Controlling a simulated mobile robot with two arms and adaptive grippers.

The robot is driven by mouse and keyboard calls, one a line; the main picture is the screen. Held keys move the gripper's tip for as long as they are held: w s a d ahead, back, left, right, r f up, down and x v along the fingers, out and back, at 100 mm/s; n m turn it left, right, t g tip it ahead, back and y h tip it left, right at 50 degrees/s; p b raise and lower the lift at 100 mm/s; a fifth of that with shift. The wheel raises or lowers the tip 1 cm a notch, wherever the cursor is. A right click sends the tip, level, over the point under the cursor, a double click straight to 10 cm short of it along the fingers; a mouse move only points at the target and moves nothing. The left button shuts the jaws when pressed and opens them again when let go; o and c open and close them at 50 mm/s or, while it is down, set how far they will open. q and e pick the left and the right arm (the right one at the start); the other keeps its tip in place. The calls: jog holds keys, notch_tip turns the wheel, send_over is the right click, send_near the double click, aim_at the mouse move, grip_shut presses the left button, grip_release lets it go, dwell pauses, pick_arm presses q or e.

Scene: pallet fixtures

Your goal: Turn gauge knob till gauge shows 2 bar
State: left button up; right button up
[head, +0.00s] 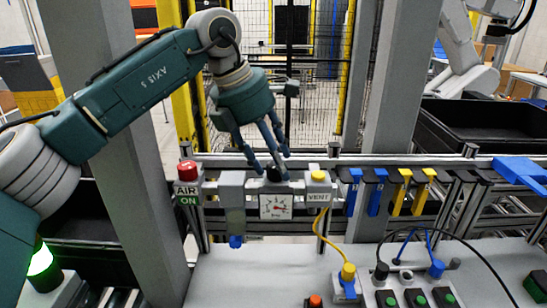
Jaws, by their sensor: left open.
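The square white gauge (276,207) is in the middle of the head view, on the rail above the grey bench. Its needle and scale are too small to read surely. The black gauge knob (273,174) sits directly above the gauge, on the grey regulator block. My left gripper (272,167) comes down from the upper left and is open, with its fingertips at the knob. The fingers partly hide the knob, and I cannot tell whether they touch it. My right gripper is out of view.
A red button (187,167) above the AIR ON sign stands left of the gauge. A yellow VENT button (318,176) stands close on its right. A yellow hose (320,236) hangs below it. Blue clips (376,192) and yellow clips line the rail further right. A grey post (136,190) stands left.

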pick_arm(q)
jog(key=shift+w+a, duration=0.1)
jog(key=c, duration=1.1)
jog(key=shift+r, duration=0.1)
